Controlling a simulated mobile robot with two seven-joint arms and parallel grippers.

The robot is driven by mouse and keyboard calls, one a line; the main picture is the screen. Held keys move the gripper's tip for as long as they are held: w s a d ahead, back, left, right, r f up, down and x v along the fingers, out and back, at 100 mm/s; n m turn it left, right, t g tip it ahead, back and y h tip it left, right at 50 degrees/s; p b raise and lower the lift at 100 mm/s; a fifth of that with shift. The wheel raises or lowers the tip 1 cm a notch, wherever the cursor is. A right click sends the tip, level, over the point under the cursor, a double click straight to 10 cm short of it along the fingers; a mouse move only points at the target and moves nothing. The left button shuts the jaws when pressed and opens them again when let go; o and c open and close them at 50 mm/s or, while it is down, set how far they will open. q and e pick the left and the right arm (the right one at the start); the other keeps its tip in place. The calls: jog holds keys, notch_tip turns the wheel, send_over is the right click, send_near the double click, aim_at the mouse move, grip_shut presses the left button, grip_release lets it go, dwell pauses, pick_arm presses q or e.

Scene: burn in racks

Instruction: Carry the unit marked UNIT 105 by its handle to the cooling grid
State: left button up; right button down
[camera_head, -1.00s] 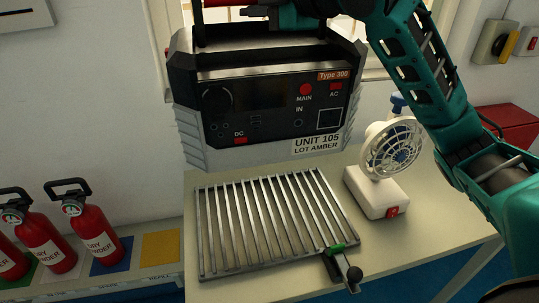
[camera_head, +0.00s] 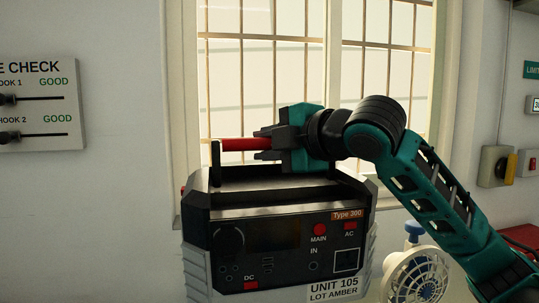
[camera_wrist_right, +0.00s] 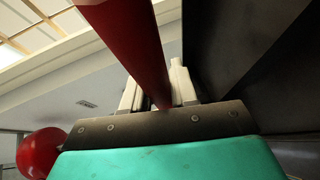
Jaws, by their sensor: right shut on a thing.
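The unit marked UNIT 105 (camera_head: 284,244), a black and grey box with a "LOT AMBER" label, shows upright in the lower middle of the head view. Its lower part is cut off, so whether it rests on anything is hidden. Its red handle bar (camera_head: 232,144) is on top between black posts. My right gripper (camera_head: 260,144) is shut on the handle from the right. In the right wrist view the red handle (camera_wrist_right: 133,45) passes between the pale fingers of my right gripper (camera_wrist_right: 156,92). The cooling grid is out of the current view. My left gripper is not in view.
A white fan (camera_head: 416,277) stands close to the right of the unit. A barred window (camera_head: 268,75) is behind. A hook check board (camera_head: 40,103) hangs on the left wall. A yellow and grey switch (camera_head: 494,166) is on the right wall. A red rounded thing (camera_wrist_right: 42,152) shows in the wrist view.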

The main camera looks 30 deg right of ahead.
jog(key=shift+f+b, duration=3.1)
jog(key=shift+f, duration=5.5)
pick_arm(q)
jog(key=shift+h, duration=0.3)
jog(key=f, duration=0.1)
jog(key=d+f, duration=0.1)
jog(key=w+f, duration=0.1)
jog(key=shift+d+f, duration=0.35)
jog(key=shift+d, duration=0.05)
pick_arm(e)
jog(key=c, duration=1.3)
grip_release()
jog(key=shift+f, duration=0.5)
jog(key=o, duration=0.4)
jog(key=shift+s+r, duration=0.1)
jog(key=shift+r, duration=0.05)
